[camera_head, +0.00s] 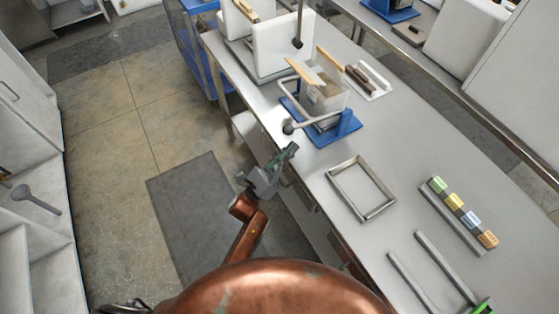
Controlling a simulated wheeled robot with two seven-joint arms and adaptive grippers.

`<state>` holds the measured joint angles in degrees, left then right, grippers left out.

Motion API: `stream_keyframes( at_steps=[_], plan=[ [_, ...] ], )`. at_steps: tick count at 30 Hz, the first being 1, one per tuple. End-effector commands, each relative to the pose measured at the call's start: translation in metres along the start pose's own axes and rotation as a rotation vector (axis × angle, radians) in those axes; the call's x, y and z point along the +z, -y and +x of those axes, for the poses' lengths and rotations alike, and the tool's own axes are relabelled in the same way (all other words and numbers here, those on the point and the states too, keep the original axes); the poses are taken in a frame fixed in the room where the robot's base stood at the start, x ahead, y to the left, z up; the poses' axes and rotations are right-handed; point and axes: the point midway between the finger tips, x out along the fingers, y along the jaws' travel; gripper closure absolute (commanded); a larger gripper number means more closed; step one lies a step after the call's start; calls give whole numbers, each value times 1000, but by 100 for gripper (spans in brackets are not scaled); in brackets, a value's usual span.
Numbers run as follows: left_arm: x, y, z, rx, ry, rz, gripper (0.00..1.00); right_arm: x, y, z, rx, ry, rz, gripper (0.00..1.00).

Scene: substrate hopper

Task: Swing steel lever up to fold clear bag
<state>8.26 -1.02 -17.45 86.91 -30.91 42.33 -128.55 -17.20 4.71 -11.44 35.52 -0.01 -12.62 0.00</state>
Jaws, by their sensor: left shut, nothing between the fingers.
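The steel lever (320,120) is a bent bar with a round knob (288,128) at its left end. It sits low at the front of a blue stand (346,128) on the bench. The clear bag (326,97) stands upright in the stand behind the lever, with tan material at its top. My left gripper (291,149) is shut and empty at the bench's left edge. Its tips are just below the knob in the picture, with a small gap showing.
A steel frame (360,190) lies on the bench (420,160) nearer me. A rack of coloured blocks (458,216) and two grey bars (442,265) lie to the right. A white board (284,47) stands behind the bag. The bench between frame and rack is clear.

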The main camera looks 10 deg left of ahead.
Motion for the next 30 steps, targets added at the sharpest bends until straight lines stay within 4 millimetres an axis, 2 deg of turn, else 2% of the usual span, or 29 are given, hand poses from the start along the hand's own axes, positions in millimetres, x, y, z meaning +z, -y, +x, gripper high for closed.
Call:
stream_keyframes(
  at_steps=[1, 3, 10, 24, 30],
  plan=[
    [1, 1, 11, -3, 2, 0, 100, 0, 0, 0, 0, 0, 0, 60],
    [9, 0, 19, -3, 1, 3, 100, -1, 0, -3, 0, -2, 0, 60],
    [26, 0, 36, -2, 1, 1, 100, -3, 0, -7, 0, -5, 1, 60],
    [30, -1, 38, 1, -1, 0, 100, -4, 3, -7, -3, -7, 2, 60],
    [39, -3, 37, 13, -18, 12, 100, -9, 3, -18, -3, -14, 2, 60]
  ],
)
